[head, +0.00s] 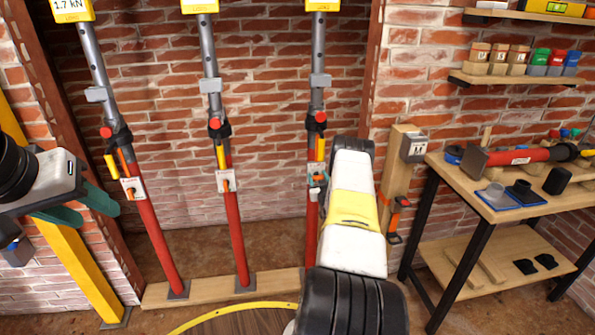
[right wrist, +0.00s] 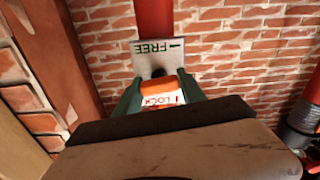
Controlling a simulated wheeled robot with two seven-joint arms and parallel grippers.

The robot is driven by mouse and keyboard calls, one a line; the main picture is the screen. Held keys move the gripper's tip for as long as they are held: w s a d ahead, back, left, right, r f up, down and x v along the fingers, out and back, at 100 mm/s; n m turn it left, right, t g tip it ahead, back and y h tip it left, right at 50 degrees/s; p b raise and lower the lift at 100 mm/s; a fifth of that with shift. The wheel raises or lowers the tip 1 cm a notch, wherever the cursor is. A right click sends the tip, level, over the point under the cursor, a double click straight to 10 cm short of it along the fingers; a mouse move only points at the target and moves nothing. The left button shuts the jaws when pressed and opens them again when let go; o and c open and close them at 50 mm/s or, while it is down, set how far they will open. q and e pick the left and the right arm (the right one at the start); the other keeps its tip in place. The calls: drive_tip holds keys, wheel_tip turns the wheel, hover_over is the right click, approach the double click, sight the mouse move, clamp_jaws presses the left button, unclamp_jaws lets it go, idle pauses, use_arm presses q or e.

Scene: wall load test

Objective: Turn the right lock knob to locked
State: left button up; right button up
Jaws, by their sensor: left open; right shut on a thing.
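The right prop (head: 314,208) is a red tube with a grey upper tube, standing upright. Its lock plate (right wrist: 177,50) is pale and reads FREE, upside down in the right wrist view. The orange lock knob (right wrist: 157,85) sits in front of the plate, beside a white area marked LOCK in red. My right gripper (right wrist: 160,92) is shut on this knob, one teal finger on each side. In the head view my right gripper (head: 318,181) is at the plate, mostly behind my arm. The knob's exact angle is hard to tell. My left gripper (head: 82,208) is open and empty, left of the left prop.
The left prop (head: 153,228) and middle prop (head: 239,228) have similar plates and orange knobs. All stand on a wooden sill (head: 205,291). A workbench (head: 470,181) with a red tool stands at right. Shelves hang above it on the brick wall.

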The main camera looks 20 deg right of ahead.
drive_tip(key=n, duration=0.4)
drive_tip(key=shift+a, duration=0.1)
drive_tip(key=n, duration=0.4)
drive_tip(key=shift+f, duration=0.1)
drive_tip(key=n, duration=0.4)
drive_tip(key=shift+n, duration=0.3)
drive_tip(key=shift+f+n, duration=0.1)
drive_tip(key=shift+n, duration=1.8)
drive_tip(key=o, duration=1.4)
drive_tip(key=shift+c, duration=0.2)
drive_tip(key=v, duration=0.7)
drive_tip(key=shift+s, duration=0.4)
